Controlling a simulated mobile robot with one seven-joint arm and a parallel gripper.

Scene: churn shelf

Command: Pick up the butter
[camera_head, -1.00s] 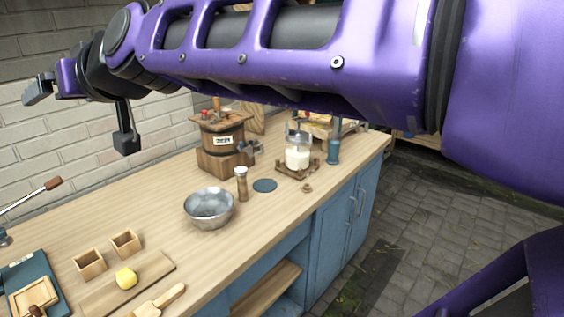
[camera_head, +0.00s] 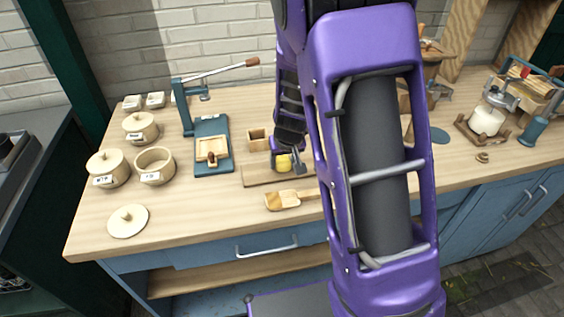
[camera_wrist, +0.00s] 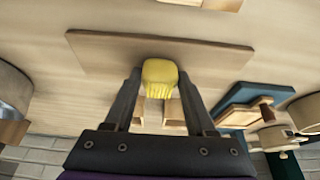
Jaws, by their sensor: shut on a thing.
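The butter (camera_wrist: 159,78) is a small yellow lump with ridges on its near side. In the wrist view it sits between the tips of my gripper's two dark fingers (camera_wrist: 160,80), over the wooden board (camera_wrist: 100,46). In the head view the butter (camera_head: 283,162) shows at my gripper (camera_head: 285,160), over the board (camera_head: 262,176), partly covered by the fingers. My gripper is shut on the butter. I cannot tell whether the butter still touches the board.
A wooden paddle (camera_head: 285,200) lies in front of the board. A small wooden box (camera_head: 257,139) stands behind it. A blue press (camera_head: 211,142) with a long lever and lidded wooden pots (camera_head: 107,168) stand to the left.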

